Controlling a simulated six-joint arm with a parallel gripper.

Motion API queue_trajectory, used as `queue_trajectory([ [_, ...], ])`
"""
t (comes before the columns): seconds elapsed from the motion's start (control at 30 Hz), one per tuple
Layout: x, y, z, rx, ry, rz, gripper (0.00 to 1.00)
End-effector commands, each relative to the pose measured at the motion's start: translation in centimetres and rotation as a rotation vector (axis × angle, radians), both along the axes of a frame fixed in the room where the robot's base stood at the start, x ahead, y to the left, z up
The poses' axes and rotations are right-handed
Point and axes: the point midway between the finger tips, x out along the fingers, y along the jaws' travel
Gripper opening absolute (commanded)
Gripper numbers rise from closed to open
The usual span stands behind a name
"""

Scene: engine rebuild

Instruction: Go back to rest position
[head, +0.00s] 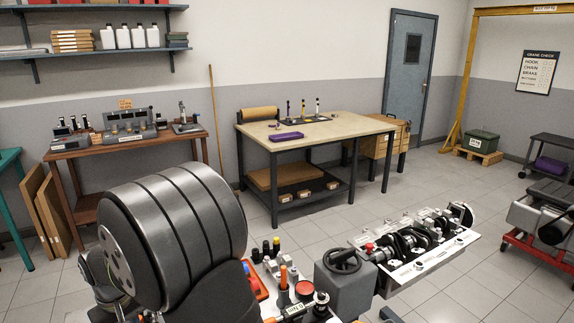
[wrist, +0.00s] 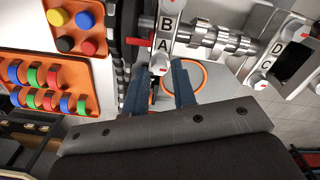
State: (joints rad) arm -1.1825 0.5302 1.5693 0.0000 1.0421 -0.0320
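My gripper (wrist: 160,82) shows in the wrist view as two blue-grey fingers spread apart, with nothing held between them. Just beyond the fingertips is a white plate with the letters A and B (wrist: 165,32) and a white knob at its lower end. A metal shaft with lobes (wrist: 225,42) runs right from it to another plate lettered C and D (wrist: 277,48). An orange ring (wrist: 203,78) lies on a pale surface beside the right finger. In the head view my large dark arm link fills the left foreground, and I cannot make out the gripper there.
An orange tray of coloured rings (wrist: 45,88) and one with coloured round pieces (wrist: 74,28) lie left of the fingers. In the head view, an engine block (head: 425,250) and a grey handwheel unit (head: 346,283) stand right of my arm. A workbench (head: 345,130) stands behind, across open floor.

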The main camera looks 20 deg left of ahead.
Motion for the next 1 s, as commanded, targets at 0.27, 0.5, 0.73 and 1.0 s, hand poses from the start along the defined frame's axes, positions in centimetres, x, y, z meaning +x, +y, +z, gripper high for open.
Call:
queue_trajectory([
  [0.27, -0.05, 0.01, 0.00, 0.000, 0.000, 0.225, 0.25],
  [0.5, -0.08, 0.01, 0.00, 0.000, 0.000, 0.406, 0.25],
  [0.73, -0.10, 0.01, 0.01, 0.000, 0.000, 0.505, 0.25],
  [1.0, -0.10, 0.01, 0.01, 0.000, 0.000, 0.526, 0.25],
])
